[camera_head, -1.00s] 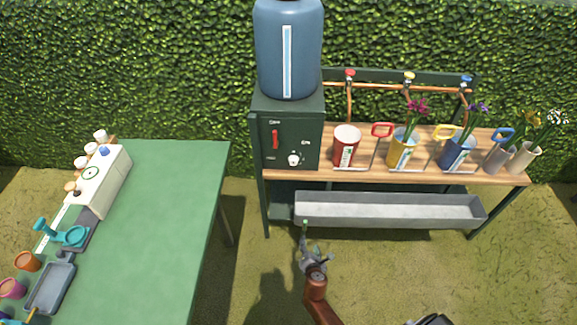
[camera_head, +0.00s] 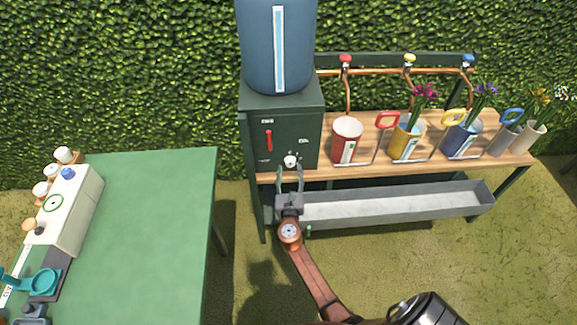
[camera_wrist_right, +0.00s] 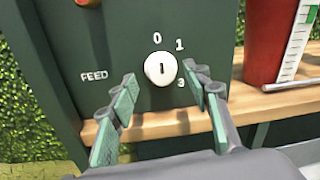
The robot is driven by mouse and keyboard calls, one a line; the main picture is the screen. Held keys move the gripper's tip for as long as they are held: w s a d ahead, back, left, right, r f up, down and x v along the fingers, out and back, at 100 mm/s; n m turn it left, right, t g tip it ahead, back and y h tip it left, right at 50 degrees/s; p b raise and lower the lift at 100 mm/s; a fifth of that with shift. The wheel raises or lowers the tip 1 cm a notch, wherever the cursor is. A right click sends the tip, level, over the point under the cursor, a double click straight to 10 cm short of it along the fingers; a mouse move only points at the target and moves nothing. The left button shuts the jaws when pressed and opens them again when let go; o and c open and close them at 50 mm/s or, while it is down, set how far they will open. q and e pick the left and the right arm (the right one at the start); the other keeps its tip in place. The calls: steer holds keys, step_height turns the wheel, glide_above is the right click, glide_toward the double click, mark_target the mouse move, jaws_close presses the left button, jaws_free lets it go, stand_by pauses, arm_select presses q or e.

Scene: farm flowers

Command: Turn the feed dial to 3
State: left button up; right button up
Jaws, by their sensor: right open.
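The feed dial is a small white round knob (camera_head: 291,161) on the front of the dark green cabinet (camera_head: 292,125). In the right wrist view the dial (camera_wrist_right: 161,68) has a short dark mark, roughly upright, near the 0 side. The numbers 0, 1 and 3 are printed around it, and the word FEED is to its left. My right gripper (camera_head: 289,172) is open just in front of and slightly below the dial. In the wrist view its two padded fingers (camera_wrist_right: 160,86) stand either side of the dial, apart from it. My left gripper is not in view.
A red lever (camera_head: 269,141) sits above and left of the dial. A blue tank (camera_head: 265,45) stands on the cabinet. A red bucket (camera_head: 345,142) is close to its right, on the wooden shelf. A grey trough (camera_head: 395,207) runs below. A green table (camera_head: 160,235) stands left.

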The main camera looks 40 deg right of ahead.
mark_target(290, 162)
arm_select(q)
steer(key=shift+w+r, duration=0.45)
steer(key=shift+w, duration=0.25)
arm_select(e)
steer(key=shift+x, duration=1.45)
steer(key=shift+c, duration=0.3)
steer(key=c, duration=1)
